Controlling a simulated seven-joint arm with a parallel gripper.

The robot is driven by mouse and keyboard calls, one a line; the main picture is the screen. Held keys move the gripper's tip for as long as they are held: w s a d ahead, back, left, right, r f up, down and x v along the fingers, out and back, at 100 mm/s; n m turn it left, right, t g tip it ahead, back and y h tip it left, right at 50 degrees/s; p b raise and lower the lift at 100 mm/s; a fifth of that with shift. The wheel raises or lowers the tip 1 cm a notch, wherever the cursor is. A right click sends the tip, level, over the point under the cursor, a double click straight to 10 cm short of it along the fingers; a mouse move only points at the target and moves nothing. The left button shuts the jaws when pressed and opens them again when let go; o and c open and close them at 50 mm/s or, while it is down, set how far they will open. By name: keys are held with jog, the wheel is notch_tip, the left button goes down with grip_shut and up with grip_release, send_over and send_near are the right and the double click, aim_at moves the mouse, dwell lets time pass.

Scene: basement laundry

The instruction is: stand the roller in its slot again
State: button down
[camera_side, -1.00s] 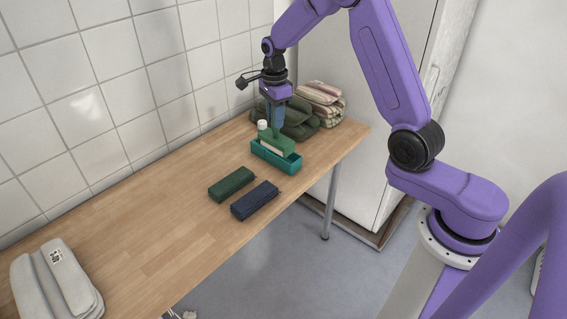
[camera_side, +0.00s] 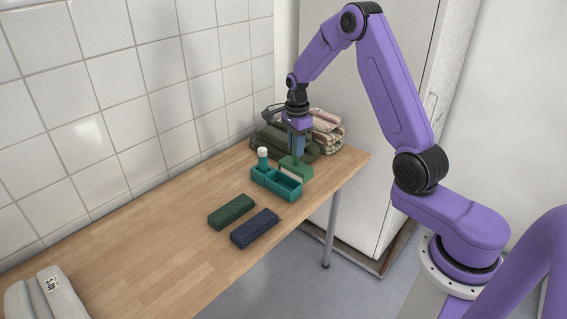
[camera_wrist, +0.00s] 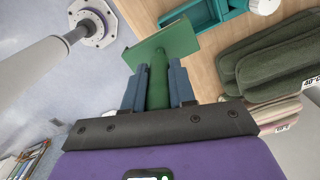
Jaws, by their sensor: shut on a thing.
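The held green roller (camera_side: 291,165) has a green handle and a wide flat green head with a pale lower edge. It hangs upright, head down, at the back right rim of the teal caddy (camera_side: 262,184); I cannot tell its height above the table. My gripper (camera_side: 298,148) is shut on its handle. In the wrist view, the green head (camera_wrist: 165,43) lies beyond my fingers, beside the teal caddy (camera_wrist: 237,7). The caddy has an empty-looking rectangular right compartment. A white-capped teal bottle (camera_side: 263,162) stands in its left compartment.
A dark green case (camera_side: 231,212) and a navy case (camera_side: 254,228) lie in front of the caddy. Folded green towels (camera_side: 275,140) and striped towels (camera_side: 327,132) are stacked behind. The table's left middle is clear.

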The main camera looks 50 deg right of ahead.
aim_at(283, 161)
jog(key=shift+w+d+f, duration=0.25)
jog(key=shift+w+f, duration=0.8)
jog(key=shift+f, duration=0.55)
jog(key=shift+w+d+f, duration=0.25)
jog(key=shift+w+f, duration=0.8)
jog(key=shift+f, duration=0.55)
jog(key=shift+w+d+f, duration=0.25)
jog(key=shift+w+f, duration=0.8)
jog(key=shift+f, duration=0.65)
jog(key=c, duration=0.9)
grip_release()
